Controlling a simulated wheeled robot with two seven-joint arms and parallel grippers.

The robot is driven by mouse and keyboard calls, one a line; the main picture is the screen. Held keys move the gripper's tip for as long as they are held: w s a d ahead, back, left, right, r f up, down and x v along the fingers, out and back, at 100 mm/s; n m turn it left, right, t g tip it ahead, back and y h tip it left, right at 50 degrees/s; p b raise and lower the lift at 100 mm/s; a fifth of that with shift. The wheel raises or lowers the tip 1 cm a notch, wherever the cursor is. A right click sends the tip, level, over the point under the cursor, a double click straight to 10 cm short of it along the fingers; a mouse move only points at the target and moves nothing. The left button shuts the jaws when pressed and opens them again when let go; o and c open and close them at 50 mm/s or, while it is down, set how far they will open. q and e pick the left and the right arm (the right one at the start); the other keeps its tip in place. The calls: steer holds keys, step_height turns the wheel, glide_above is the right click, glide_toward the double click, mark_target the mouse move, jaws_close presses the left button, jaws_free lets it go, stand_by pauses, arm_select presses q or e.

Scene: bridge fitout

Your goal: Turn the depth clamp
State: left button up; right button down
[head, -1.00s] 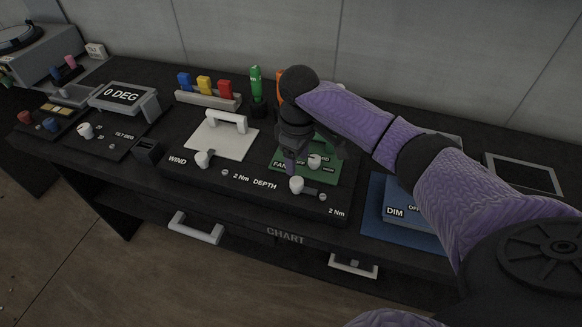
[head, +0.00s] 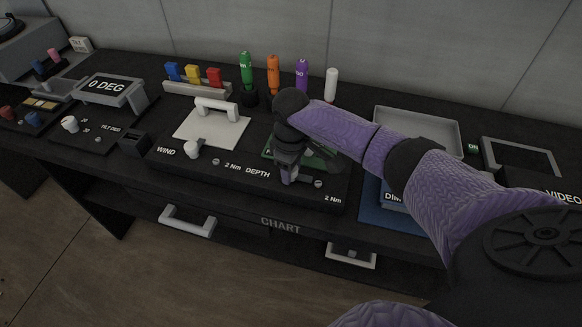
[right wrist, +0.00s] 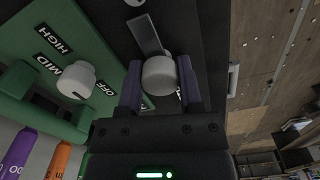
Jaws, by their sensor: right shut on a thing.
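The depth clamp is a white round knob with a grey bar; in the right wrist view the knob (right wrist: 159,75) sits between the two fingers of my right gripper (right wrist: 160,88). The gripper is shut on it. In the head view my right gripper (head: 289,176) reaches down onto the black panel just right of the DEPTH label (head: 257,174) and hides most of the clamp. A second, similar white knob, the wind clamp (head: 192,149), stands at the left by the WIND label. My left gripper is not in view.
A green panel (right wrist: 40,60) with a white selector knob lies beside the clamp. A white plate with a handle (head: 211,125) stands to the left. Several coloured markers (head: 273,75) stand behind. A blue book (head: 388,192) lies to the right.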

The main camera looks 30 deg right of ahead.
steer(key=shift+r, duration=0.1)
steer(key=n+p, duration=0.2)
steer(key=shift+r+n, duration=0.1)
steer(key=shift+n, duration=0.2)
steer(key=shift+n+p, duration=0.45)
steer(key=shift+n, duration=0.45)
steer(key=n, duration=0.2)
steer(key=shift+n+p, duration=0.4)
steer(key=n, duration=1)
steer(key=shift+w, duration=0.1)
steer(key=shift+n, duration=0.5)
steer(key=c, duration=0.5)
jaws_free()
steer(key=shift+c, duration=0.2)
